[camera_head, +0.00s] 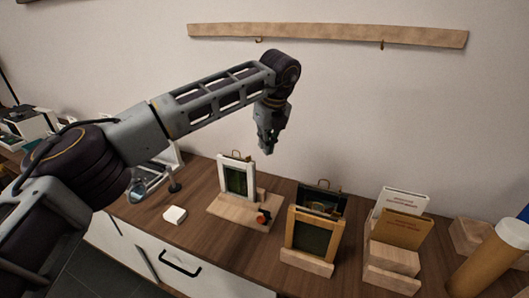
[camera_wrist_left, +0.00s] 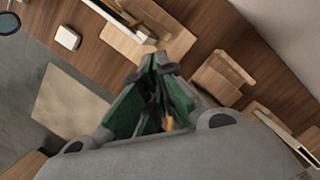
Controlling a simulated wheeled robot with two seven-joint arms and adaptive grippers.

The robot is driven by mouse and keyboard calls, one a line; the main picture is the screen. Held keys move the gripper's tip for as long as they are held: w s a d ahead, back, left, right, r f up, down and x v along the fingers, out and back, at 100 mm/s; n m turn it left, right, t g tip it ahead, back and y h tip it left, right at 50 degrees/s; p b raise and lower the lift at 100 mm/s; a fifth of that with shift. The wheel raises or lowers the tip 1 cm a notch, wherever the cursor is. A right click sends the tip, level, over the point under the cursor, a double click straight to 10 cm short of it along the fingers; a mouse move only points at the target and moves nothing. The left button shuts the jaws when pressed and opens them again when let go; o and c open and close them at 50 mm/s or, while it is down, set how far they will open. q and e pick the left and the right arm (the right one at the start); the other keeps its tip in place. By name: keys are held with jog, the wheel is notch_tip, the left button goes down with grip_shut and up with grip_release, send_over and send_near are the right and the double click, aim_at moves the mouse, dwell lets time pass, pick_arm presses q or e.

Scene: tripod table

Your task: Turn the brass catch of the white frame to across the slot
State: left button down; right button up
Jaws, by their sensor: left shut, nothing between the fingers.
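The white frame (camera_head: 224,172) stands upright on a light wooden base (camera_head: 228,209) on the brown table, with a dark green panel and a brass loop at its top. I cannot make out the brass catch or its angle. My left gripper (camera_head: 267,150) hangs above and to the right of the white frame, apart from it. It is shut and empty. In the left wrist view its fingertips (camera_wrist_left: 154,62) come together over the table, and the wooden base (camera_wrist_left: 122,38) lies beyond them. My right gripper is in neither view.
A wooden frame (camera_head: 290,238) stands right of the white one, with a dark picture behind it. A card holder (camera_head: 392,258) and a cardboard tube (camera_head: 487,262) are farther right. A white block (camera_head: 174,215) lies left. A wooden rail (camera_head: 330,34) is on the wall.

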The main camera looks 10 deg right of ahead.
pick_arm(q)
jog(key=shift+v, duration=1.65)
